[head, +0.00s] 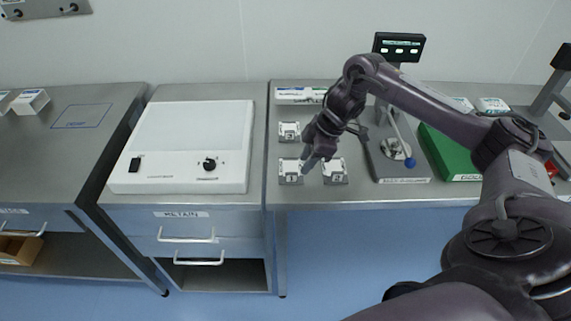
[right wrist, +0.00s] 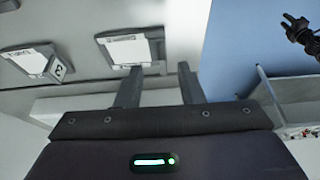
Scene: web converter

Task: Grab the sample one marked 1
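The sample marked 1 (head: 290,172) lies flat near the front edge of the right-hand bench, a pale card on a grey plate with a numbered block. The sample marked 2 (head: 335,172) is to its right, and the sample marked 3 (head: 289,132) is behind it. My right gripper (head: 313,163) is over the gap between samples 1 and 2. In the right wrist view its two fingers (right wrist: 160,88) are apart with nothing between them. One sample (right wrist: 130,48) shows just beyond the left finger; its number is not readable. My left gripper (right wrist: 294,24) shows small at the upper right there.
A white light box (head: 183,145) stands left on the drawer bench. Right of the samples are a grey lever fixture (head: 400,160) with a blue knob and a green box (head: 447,155). A small display (head: 399,47) stands behind. The bench front edge drops to blue floor.

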